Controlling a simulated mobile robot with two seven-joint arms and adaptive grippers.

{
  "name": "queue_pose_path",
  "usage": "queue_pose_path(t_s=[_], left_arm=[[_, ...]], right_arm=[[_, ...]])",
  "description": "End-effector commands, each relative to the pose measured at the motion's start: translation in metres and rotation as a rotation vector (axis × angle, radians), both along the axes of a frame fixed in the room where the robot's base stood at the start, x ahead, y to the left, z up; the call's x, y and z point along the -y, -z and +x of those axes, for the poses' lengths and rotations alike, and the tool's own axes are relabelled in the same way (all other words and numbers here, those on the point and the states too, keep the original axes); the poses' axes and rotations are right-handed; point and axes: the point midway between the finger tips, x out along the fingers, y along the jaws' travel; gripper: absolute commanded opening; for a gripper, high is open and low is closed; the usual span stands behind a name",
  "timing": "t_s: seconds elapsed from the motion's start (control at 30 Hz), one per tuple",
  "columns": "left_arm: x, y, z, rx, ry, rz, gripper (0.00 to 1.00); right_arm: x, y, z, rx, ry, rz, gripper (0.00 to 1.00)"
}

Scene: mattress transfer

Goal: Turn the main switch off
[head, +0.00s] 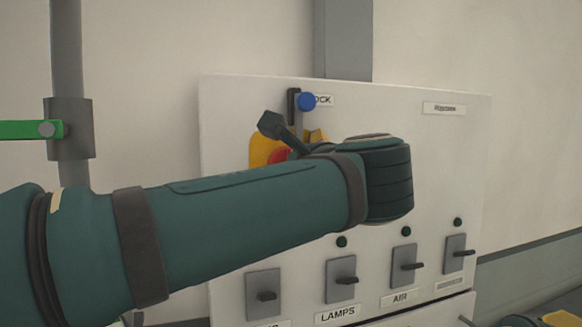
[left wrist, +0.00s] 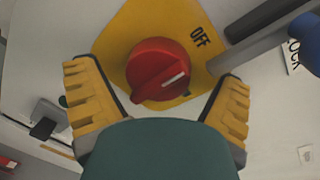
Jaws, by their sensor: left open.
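The main switch is a red rotary knob (left wrist: 158,70) on a yellow plate (left wrist: 125,42) marked OFF. In the left wrist view its white mark points right and slightly up, below the OFF label. In the head view the plate (head: 262,147) and knob (head: 279,156) show partly behind my left arm. My left gripper (left wrist: 155,76) is open, with one yellow finger on each side of the knob and visible gaps to it. Most of this gripper is hidden by its wrist in the head view. A dark and yellow part at the head view's bottom right may be my right gripper (head: 535,320).
The white panel (head: 440,160) carries a blue knob (head: 307,101) on a grey bar close to the switch's right. Several grey lever switches (head: 341,279) stand below my arm. A grey pole (head: 67,70) with a green bar stands at left.

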Motion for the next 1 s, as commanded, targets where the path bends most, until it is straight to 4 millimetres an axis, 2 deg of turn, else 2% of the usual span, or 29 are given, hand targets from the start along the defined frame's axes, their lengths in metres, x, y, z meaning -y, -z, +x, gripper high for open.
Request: queue_pose_path(t_s=[0.17, 0.27, 0.7, 0.83, 1.0], left_arm=[[0.001, 0.0, -0.003, -0.001, 0.001, 0.001, 0.94], [0.005, -0.001, -0.012, 0.0, 0.001, 0.001, 0.94], [0.036, -0.007, -0.089, 0.001, 0.003, 0.0, 0.94], [0.042, -0.008, -0.103, 0.001, 0.002, 0.0, 0.94], [0.045, -0.009, -0.111, -0.001, 0.001, 0.0, 0.94]], right_arm=[[0.0, 0.0, 0.0, 0.0, 0.0, 0.0, 0.47], [0.0, 0.0, 0.0, 0.0, 0.0, 0.0, 0.47], [0.0, 0.0, 0.0, 0.0, 0.0, 0.0, 0.47], [0.0, 0.0, 0.0, 0.0, 0.0, 0.0, 0.47], [0.0, 0.0, 0.0, 0.0, 0.0, 0.0, 0.47]])
